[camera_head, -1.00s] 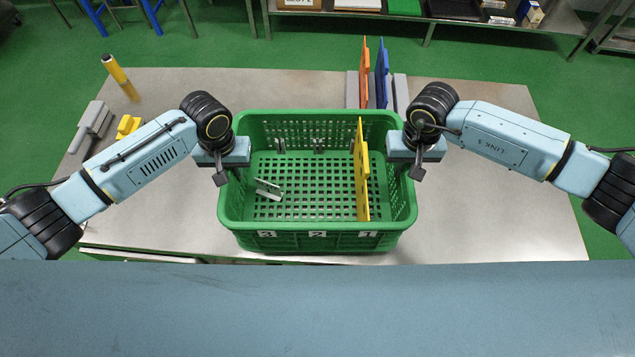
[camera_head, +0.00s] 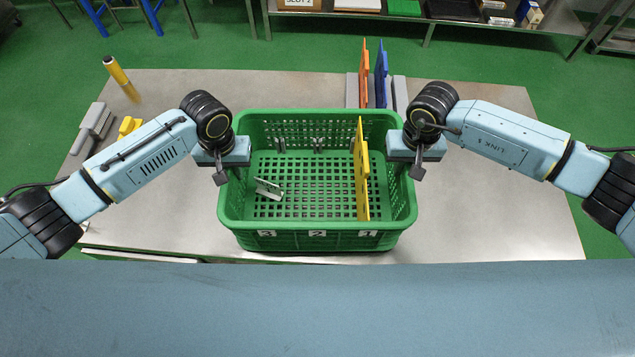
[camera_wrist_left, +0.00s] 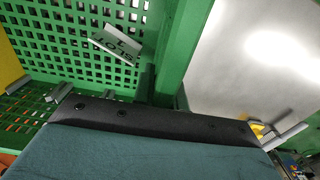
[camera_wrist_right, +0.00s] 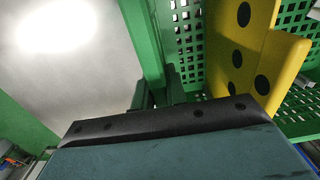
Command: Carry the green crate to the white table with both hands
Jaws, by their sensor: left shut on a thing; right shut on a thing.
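The green crate (camera_head: 318,243) is in the middle of the head view, over the metal table. It holds an upright yellow panel (camera_head: 361,170) on its right side and a small tilted slot card (camera_head: 268,188) on its left. My left gripper (camera_head: 232,172) is shut on the crate's left wall, which also shows in the left wrist view (camera_wrist_left: 178,50). My right gripper (camera_head: 403,168) is shut on the crate's right wall, seen in the right wrist view (camera_wrist_right: 143,45). The fingertips are mostly hidden by the wrists. I cannot tell whether the crate touches the table. No white table is clearly identifiable.
The metal table (camera_head: 500,215) has bare room on the right. Orange (camera_head: 363,75) and blue (camera_head: 381,75) panels stand in a grey rack behind the crate. A yellow cylinder (camera_head: 116,70) and grey block (camera_head: 93,122) are at left. A shelf (camera_head: 460,20) stands at the back.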

